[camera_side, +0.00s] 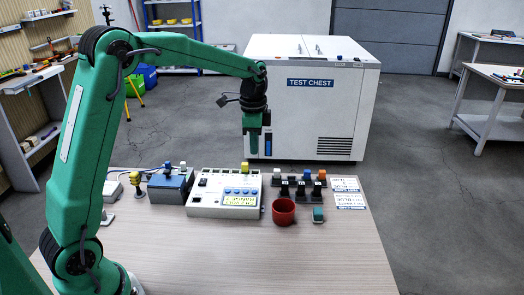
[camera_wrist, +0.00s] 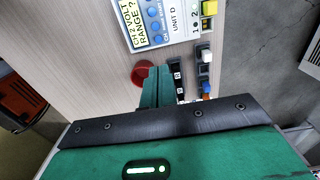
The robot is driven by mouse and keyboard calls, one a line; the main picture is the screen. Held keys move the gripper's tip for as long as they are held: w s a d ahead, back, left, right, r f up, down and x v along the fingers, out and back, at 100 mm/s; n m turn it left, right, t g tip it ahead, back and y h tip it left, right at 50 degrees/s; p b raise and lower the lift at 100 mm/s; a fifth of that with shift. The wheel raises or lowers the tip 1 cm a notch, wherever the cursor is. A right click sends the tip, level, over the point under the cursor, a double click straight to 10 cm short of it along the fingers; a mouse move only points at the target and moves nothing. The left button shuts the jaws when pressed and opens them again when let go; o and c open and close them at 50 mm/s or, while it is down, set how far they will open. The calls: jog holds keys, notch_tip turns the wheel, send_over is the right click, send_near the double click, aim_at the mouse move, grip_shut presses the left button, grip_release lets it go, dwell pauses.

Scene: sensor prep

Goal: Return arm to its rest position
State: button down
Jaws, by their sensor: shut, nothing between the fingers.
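My green arm stands at the left in the side view and reaches right over the table (camera_side: 330,260). My gripper (camera_side: 254,152) hangs down in the air above the table's far edge, with the white chest behind it. Its green fingers are shut and empty. In the wrist view the closed fingers (camera_wrist: 158,74) point past the red cup (camera_wrist: 138,74) and the dark sensor row. The fingers appear apart from everything on the table.
A white instrument (camera_side: 210,207) with a yellow screen and a blue box (camera_side: 160,195) stand left of the red cup (camera_side: 284,211). A teal block (camera_side: 318,215), several black sensor holders and printed cards (camera_side: 350,200) are at right. The test chest (camera_side: 345,100) stands behind.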

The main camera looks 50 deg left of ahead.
dwell(0.4)
jog(key=s+d+r+n+t, duration=0.2)
jog(key=s+d+r+n, duration=0.2)
jog(key=s+r, duration=0.55)
jog(key=s+d+f+n+t, duration=0.1)
jog(key=s+n, duration=0.1)
jog(key=s, duration=0.6)
jog(key=s+d+f+n+t, duration=0.1)
jog(key=s+f+n+t, duration=0.1)
jog(key=s, duration=0.6)
jog(key=shift+d+n, duration=0.3)
jog(key=shift+n, duration=0.2)
